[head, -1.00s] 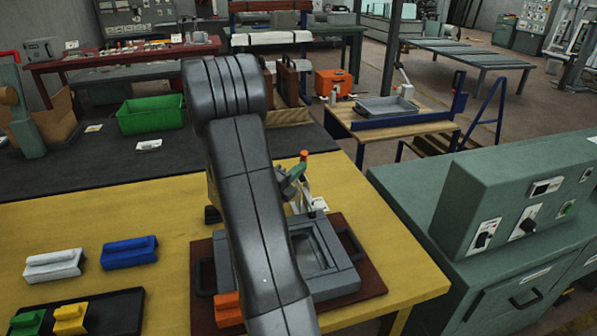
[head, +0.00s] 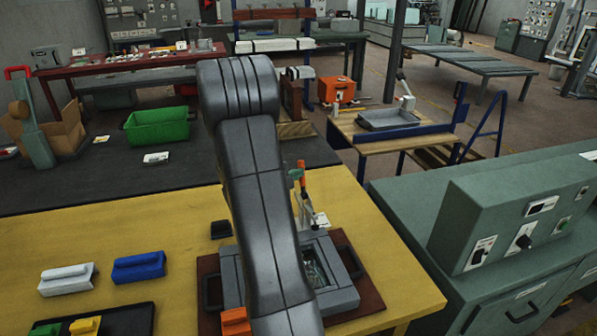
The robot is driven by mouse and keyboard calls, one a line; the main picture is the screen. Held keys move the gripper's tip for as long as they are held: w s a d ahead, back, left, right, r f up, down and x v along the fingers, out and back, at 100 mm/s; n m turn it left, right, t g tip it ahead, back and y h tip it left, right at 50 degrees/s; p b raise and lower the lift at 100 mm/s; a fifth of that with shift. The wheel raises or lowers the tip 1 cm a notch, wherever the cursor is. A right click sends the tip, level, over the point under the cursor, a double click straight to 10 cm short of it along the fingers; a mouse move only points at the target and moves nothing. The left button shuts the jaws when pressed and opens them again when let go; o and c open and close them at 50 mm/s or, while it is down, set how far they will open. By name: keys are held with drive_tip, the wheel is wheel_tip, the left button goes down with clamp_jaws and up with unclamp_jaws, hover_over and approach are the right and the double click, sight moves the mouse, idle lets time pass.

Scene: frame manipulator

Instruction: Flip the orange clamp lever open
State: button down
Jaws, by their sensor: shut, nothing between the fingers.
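The orange clamp lever (head: 302,181) stands close to upright at the back of a grey frame fixture (head: 345,297), just right of my arm. A pale metal clamp part (head: 309,211) is below it. A small green piece (head: 295,175) shows beside the lever's upper part; I cannot tell what it belongs to. My dark arm crosses the middle of the view and covers the fixture's left part. My gripper is hidden behind it, so its contact with the lever cannot be seen. Some small greyish detail shows inside the frame's opening.
The fixture sits on a brown base with dark handles on the yellow table (head: 180,240). An orange block (head: 235,321) is at its front left. White (head: 66,280) and blue (head: 138,267) blocks lie left. A green cabinet (head: 500,240) stands close on the right.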

drive_tip(key=w+p, duration=0.1)
drive_tip(key=w+a+f+n+g+p, duration=0.1)
drive_tip(key=w, duration=0.1)
drive_tip(key=w+n, duration=0.1)
drive_tip(key=w, duration=0.1)
drive_tip(key=shift+w+a+f+g+p, duration=0.2)
drive_tip(key=shift+a+g+p, duration=0.1)
drive_tip(key=shift+a+p, duration=0.1)
idle(0.5)
drive_tip(key=shift+r+y, duration=0.1)
drive_tip(key=shift+y, duration=0.2)
